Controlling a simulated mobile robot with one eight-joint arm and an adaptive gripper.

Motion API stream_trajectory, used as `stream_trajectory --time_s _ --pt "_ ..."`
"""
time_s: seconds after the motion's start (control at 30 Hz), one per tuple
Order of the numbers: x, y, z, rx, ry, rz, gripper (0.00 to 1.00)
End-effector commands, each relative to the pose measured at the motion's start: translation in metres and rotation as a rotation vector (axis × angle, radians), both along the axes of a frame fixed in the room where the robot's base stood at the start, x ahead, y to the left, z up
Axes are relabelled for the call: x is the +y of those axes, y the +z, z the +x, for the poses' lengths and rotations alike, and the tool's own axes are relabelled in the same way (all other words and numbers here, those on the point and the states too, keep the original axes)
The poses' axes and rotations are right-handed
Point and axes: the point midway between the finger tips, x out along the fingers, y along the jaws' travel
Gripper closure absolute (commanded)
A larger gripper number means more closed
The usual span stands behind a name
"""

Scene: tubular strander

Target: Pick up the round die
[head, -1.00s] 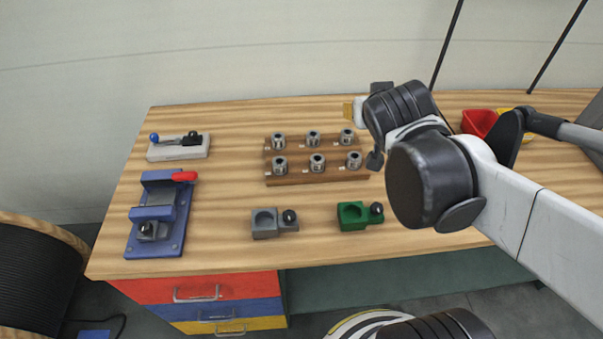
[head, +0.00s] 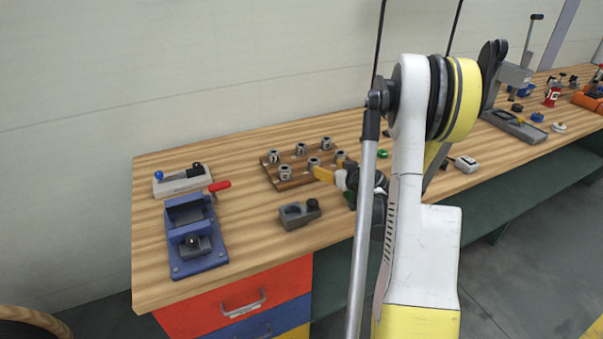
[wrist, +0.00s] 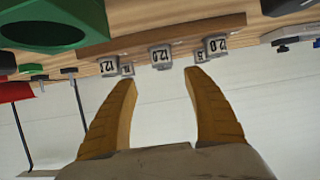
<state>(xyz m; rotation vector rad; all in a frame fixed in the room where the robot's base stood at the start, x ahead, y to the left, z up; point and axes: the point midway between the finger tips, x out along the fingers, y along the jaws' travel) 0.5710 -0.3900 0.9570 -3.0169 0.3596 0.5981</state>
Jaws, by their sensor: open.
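Several round dies, short grey metal cylinders with a hole, stand upright in two rows on a brown wooden rack (head: 294,185). I cannot tell which of them the task means. In the head view, my gripper (head: 323,173) is at the rack's right front side, close to a front-row die (head: 314,163). In the wrist view, my gripper (wrist: 160,80) is open and empty, its yellow fingers spread. My arm partly covers the rack's right end.
A grey holder block (head: 300,214) stands in front of the rack. A green holder block (wrist: 55,25) shows in the wrist view.

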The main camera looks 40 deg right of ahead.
Motion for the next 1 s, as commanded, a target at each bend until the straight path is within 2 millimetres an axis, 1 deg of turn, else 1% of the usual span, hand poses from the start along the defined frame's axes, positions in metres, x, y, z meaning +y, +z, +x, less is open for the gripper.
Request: stream_trajectory --time_s 0.07,0.3,0.5,0.73,0.83,1.0 --pt "-0.002 -0.006 0.007 0.004 0.001 0.003 0.40" --pt "-0.009 -0.020 0.042 0.002 0.002 0.000 0.40" --pt "-0.011 -0.025 0.058 0.001 0.002 0.000 0.40" --pt "-0.014 -0.038 0.091 0.001 0.002 0.000 0.40" --pt "-0.016 -0.039 0.098 0.001 0.002 0.000 0.40" --pt "-0.016 -0.038 0.098 0.001 0.001 0.001 0.40"
